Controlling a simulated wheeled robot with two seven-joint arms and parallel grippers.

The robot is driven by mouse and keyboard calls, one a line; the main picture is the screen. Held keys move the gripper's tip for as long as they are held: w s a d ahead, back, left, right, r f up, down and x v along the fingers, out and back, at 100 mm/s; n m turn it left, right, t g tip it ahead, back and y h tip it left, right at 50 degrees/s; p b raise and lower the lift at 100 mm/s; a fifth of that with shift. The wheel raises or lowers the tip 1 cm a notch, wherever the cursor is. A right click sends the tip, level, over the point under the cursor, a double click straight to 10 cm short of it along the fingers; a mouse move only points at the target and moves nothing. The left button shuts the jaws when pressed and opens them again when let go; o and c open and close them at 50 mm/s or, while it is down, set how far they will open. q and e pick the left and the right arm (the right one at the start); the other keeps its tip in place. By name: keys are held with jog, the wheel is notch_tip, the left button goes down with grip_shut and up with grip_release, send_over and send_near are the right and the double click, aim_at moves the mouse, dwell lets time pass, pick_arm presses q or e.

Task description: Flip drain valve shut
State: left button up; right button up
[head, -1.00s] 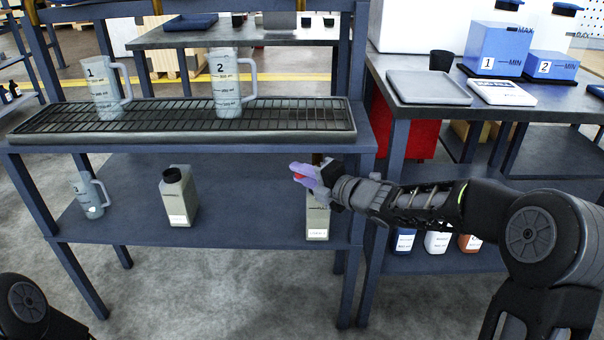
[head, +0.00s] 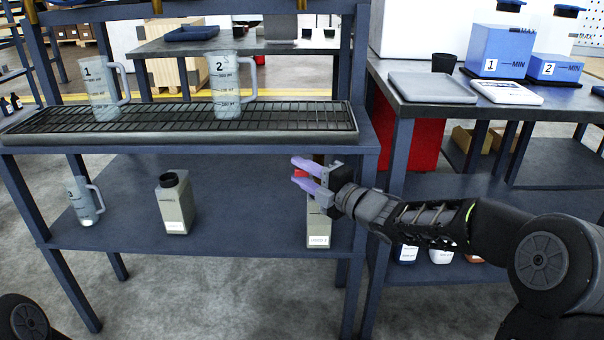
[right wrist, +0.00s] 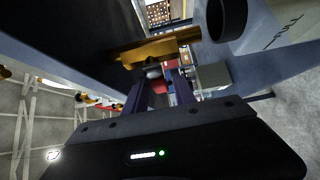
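The drain valve's brass pipe (head: 318,158) comes down under the right end of the drip tray (head: 200,138). Its red handle (head: 299,173) shows between the purple fingers of my right gripper (head: 302,175). The fingers are apart, one above and one below the red part in the head view. In the right wrist view the brass pipe (right wrist: 155,48) lies across, beyond the fingertips, with a red part (right wrist: 170,69) near the gap. Contact between fingers and handle cannot be made out. My left gripper is out of view; only a piece of my left arm shows.
Jugs 1 (head: 100,92) and 2 (head: 225,88) stand on the tray's grate. Another bottle (head: 318,228) stands just below my right gripper. A side table (head: 450,112) is at right.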

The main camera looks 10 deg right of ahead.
jog(key=shift+o, duration=0.7)
jog(key=shift+s+d, duration=0.35)
jog(key=shift+s, duration=0.1)
jog(key=p+v, duration=0.1)
jog(key=v, duration=0.5)
jog(key=shift+s+p, duration=0.35)
jog(key=shift+d, duration=0.1)
